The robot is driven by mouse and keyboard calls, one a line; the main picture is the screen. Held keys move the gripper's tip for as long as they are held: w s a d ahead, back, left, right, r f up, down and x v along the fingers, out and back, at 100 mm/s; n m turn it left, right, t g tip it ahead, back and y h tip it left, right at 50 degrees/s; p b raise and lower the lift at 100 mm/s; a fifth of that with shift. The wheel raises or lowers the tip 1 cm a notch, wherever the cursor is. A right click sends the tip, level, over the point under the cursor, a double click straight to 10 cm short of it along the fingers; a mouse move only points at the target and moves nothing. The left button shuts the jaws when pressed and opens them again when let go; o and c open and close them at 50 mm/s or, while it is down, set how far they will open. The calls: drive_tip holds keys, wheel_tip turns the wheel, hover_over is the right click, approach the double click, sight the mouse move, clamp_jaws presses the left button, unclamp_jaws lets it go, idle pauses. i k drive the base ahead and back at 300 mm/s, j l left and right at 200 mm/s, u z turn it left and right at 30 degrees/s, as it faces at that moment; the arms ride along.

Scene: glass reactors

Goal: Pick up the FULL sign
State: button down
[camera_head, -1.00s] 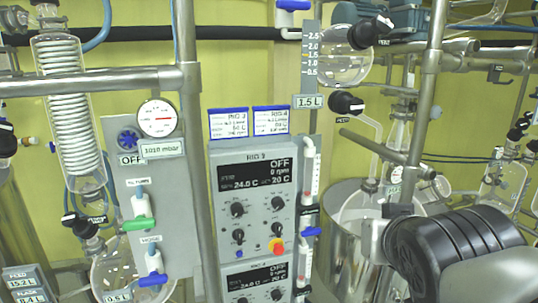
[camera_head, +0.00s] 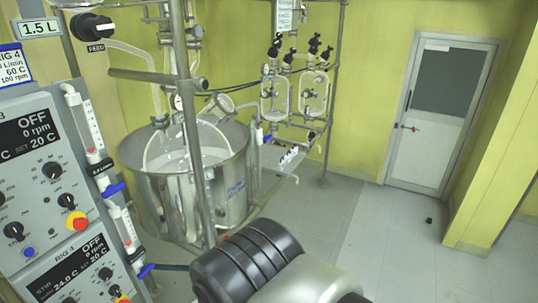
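I see no FULL sign in the head view. My arm shows at the bottom centre as a black ribbed joint and a pale link. My gripper is not in view.
A large steel vessel (camera_head: 225,190) stands behind metal poles at centre left. The control panel (camera_head: 50,190) fills the left edge. Glass flasks (camera_head: 275,100) hang on a rack behind. Open floor (camera_head: 350,230) leads to a white door (camera_head: 440,115) at the right.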

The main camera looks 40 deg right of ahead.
sight(294, 150)
drive_tip(key=l, duration=0.65)
drive_tip(key=l+z, duration=0.15)
drive_tip(key=l, duration=1.2)
drive_tip(key=i+l+z, duration=0.15)
drive_tip(key=l, duration=1.15)
drive_tip(key=i+l+z, duration=0.15)
drive_tip(key=l, duration=0.5)
